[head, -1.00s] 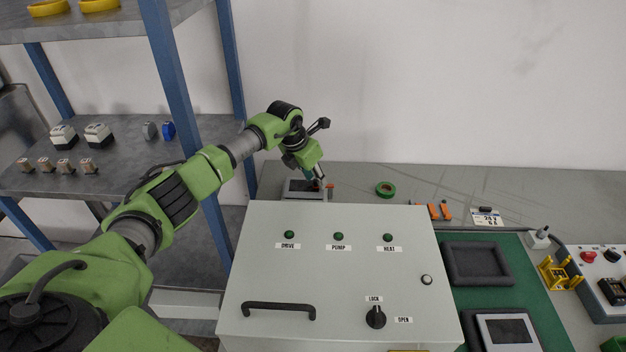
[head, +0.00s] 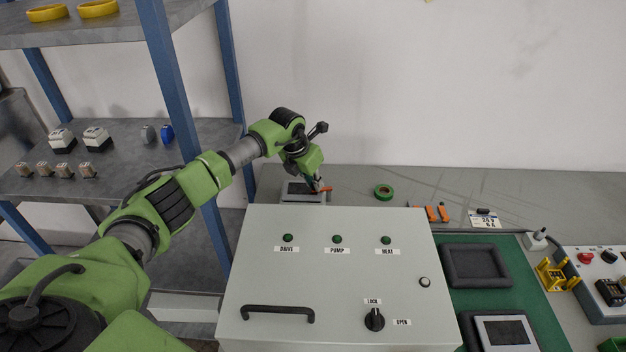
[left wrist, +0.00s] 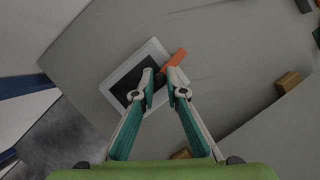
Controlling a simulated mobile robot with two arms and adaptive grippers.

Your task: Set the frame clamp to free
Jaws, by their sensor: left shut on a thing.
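The frame clamp is a small grey frame with a dark inset (head: 293,188) on the bench behind the cabinet; it also shows in the left wrist view (left wrist: 122,83). Its short orange lever (head: 327,189) is at its right side, and it also shows in the left wrist view (left wrist: 176,60). My left gripper (head: 318,186) reaches down at that side and is shut on the orange lever, seen between and just beyond the fingertips in the left wrist view (left wrist: 162,82). The fingers partly hide the lever and the frame edge. My right gripper is not in view.
A grey cabinet (head: 335,275) with lamps, a handle and a black knob (head: 374,319) stands in front of the clamp. A blue-posted shelf (head: 182,90) stands at left.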

